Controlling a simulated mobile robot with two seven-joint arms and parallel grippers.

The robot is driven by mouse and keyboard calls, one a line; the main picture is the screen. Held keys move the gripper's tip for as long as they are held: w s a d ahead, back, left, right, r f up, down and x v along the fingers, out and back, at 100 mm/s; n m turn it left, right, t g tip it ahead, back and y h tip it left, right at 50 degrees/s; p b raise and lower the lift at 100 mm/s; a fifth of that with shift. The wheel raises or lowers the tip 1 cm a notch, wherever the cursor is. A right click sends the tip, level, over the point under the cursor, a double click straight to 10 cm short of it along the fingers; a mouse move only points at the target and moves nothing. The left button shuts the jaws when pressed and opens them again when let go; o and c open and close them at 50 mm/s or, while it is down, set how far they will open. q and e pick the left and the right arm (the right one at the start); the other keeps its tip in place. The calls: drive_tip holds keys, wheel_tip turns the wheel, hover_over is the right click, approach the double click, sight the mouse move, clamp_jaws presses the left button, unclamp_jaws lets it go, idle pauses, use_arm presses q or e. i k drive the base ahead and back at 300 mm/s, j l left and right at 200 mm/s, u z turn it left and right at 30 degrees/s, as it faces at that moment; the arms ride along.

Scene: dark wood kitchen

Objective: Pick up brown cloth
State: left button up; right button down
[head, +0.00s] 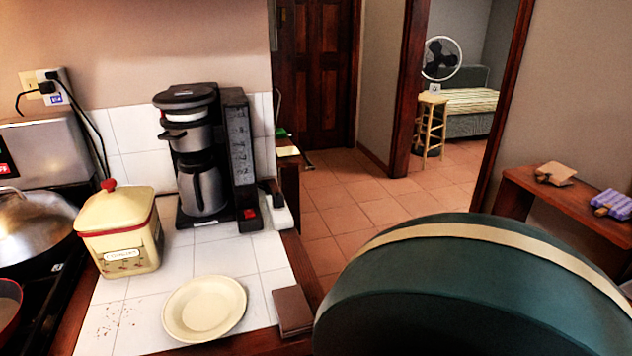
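A small flat brown square (293,311), which looks like the folded brown cloth, lies at the right edge of the white-tiled counter (262,256). It is just right of a cream plate (205,308), with a narrow gap between them. I cannot make out its fabric. Neither of my grippers shows in the head view.
A large dark green rounded object (470,300) with a tan band fills the lower right. A coffee maker (205,150) and a cream canister (121,230) stand on the counter. A wooden shelf (532,193) holds small items at right. Tiled floor (345,215) lies open beyond.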

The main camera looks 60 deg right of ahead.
sight(294, 315)
drive_tip(key=z, duration=1.75)
